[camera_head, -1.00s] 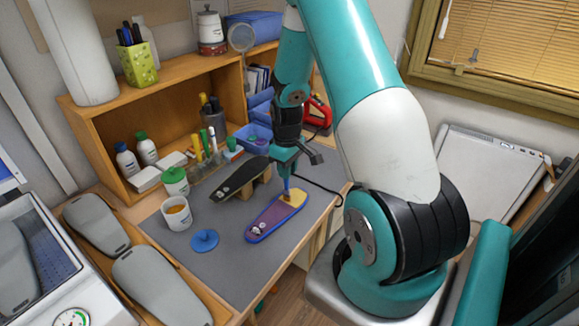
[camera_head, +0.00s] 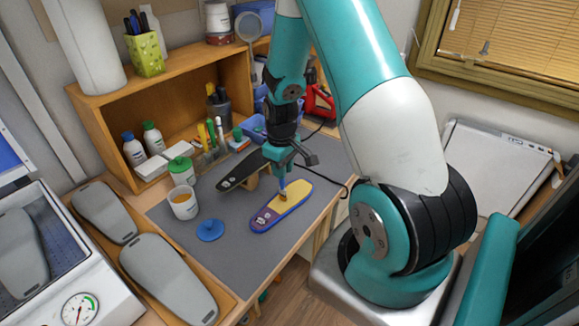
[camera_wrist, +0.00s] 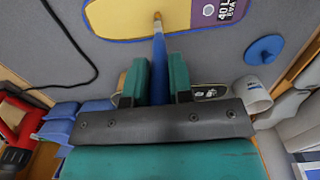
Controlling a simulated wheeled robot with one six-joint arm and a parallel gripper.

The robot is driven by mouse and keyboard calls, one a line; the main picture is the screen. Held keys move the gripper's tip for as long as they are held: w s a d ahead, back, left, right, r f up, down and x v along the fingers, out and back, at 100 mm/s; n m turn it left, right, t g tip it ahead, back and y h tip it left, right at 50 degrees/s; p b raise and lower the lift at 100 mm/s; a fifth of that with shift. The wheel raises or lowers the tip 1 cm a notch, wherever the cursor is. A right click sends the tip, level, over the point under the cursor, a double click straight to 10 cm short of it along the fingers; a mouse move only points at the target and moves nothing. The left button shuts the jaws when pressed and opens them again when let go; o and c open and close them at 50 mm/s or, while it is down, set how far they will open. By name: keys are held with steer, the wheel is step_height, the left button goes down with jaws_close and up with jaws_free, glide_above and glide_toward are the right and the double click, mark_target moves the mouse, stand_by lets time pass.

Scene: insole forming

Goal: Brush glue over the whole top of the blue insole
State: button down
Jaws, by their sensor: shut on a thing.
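The blue insole (camera_head: 262,224) lies flat on the grey mat, its blue edge showing all round. Its far and middle parts are yellow, while the near end is purple with a printed label; in the wrist view the yellow part (camera_wrist: 115,18) meets the purple label end (camera_wrist: 228,10). My gripper (camera_head: 282,165) is above the insole, shut on the blue handle of a brush (camera_wrist: 158,70). The brush points down, and its brown tip is at the yellow surface near the border with the purple. A white cup (camera_head: 183,208) with amber content stands left of the insole.
A blue round lid (camera_head: 210,230) lies between the cup and the insole. A dark insole (camera_head: 238,170) rests raised behind. A green-capped jar (camera_head: 181,170) and pens stand at the back left. A black cable runs right of the insole. The mat's front is clear.

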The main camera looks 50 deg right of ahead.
steer(key=shift+w+a, duration=0.3)
steer(key=shift+a, duration=0.1)
steer(key=shift+s+a, duration=1.25)
steer(key=shift+a, duration=0.3)
steer(key=a, duration=0.6)
steer(key=shift+s+r, duration=0.15)
steer(key=shift+a, duration=0.1)
step_height(320, 180, up, 8)
steer(key=p, duration=0.7)
